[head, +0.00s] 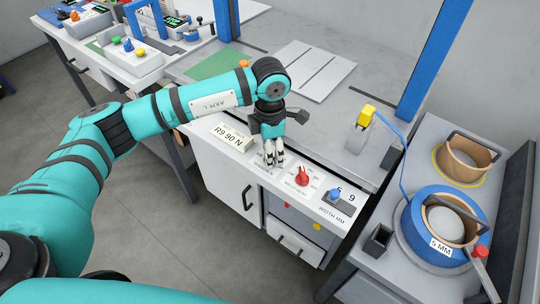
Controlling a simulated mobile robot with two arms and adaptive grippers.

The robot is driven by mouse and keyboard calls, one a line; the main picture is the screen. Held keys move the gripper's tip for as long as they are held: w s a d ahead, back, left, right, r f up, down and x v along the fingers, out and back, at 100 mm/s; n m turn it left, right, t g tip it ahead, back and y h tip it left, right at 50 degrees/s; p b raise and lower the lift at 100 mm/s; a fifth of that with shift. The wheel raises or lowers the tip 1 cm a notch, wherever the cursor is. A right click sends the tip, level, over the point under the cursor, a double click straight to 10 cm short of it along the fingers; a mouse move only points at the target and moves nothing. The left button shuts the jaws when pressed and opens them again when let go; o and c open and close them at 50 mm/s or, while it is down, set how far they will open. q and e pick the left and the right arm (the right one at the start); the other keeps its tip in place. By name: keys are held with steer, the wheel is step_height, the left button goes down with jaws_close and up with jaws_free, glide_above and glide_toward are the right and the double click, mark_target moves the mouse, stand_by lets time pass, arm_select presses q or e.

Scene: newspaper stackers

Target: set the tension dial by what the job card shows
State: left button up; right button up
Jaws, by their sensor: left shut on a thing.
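The job card (231,137) is a cream block reading "R9 90 N" on the left of the white front panel. My left gripper (273,160) points down at the panel just right of the card. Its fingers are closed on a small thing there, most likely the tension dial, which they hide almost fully. The dial's setting and scale cannot be read. My right gripper is out of view.
A red knob (302,177) and a blue knob (335,194) by a "WIDTH MM" label sit further right on the panel. A blue strap coil (421,236) marked "5 MM" lies on the right bench. The grey worktop (350,135) behind is mostly clear.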

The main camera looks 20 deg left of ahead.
arm_select(q)
steer(key=shift+m+b, duration=0.65)
steer(key=shift+m, duration=0.15)
steer(key=o, duration=1.2)
steer(key=shift+c, duration=0.2)
steer(key=shift+r, duration=0.1)
step_height(320, 180, up, 12)
